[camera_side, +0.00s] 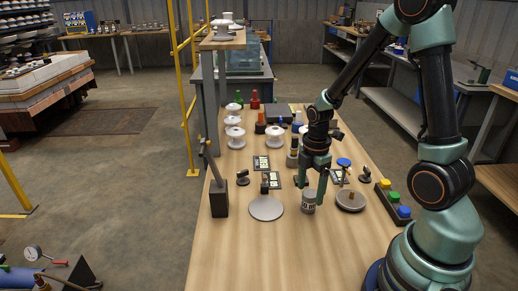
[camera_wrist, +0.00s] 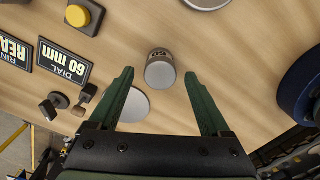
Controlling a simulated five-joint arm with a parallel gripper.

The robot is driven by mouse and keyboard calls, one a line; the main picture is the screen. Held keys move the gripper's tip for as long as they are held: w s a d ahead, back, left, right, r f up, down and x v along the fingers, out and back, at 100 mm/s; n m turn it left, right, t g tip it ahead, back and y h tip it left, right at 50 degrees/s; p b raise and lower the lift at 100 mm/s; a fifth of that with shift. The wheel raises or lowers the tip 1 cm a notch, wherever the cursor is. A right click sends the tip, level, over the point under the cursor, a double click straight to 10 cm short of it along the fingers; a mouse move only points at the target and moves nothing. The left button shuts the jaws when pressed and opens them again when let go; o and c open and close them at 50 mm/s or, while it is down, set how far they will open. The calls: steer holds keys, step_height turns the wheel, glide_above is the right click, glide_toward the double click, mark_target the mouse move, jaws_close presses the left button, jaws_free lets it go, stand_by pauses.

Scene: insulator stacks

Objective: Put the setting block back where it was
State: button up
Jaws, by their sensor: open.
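The setting block, a short grey cylinder with a dark marked label (camera_side: 308,203), stands upright on the wooden bench, in the side view just below my gripper. My gripper (camera_side: 311,190) is open and points down over it. In the wrist view the block (camera_wrist: 160,72) appears between the two green fingertips (camera_wrist: 157,78), with bare bench on either side of it. No finger visibly touches it. A black plate reading "DIAL 60 mm" (camera_wrist: 64,64) lies left of the block in the wrist view. A pale round disc (camera_side: 266,209) lies left of the block in the side view.
A button box (camera_side: 393,200) stands farther right. White insulators (camera_side: 235,138) stand farther back. The front of the bench is clear.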

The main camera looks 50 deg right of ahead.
mark_target(310, 193)
step_height(310, 193, up, 8)
steer(key=s+a+r+m+t, duration=0.2)
steer(key=a+r+m+t, duration=0.3)
steer(key=a+r+m, duration=0.5)
steer(key=shift+a+r+m+t, duration=0.3)
steer(key=shift+r+m, duration=0.75)
steer(key=shift+m, duration=1.15)
steer(key=shift+s, duration=0.1)
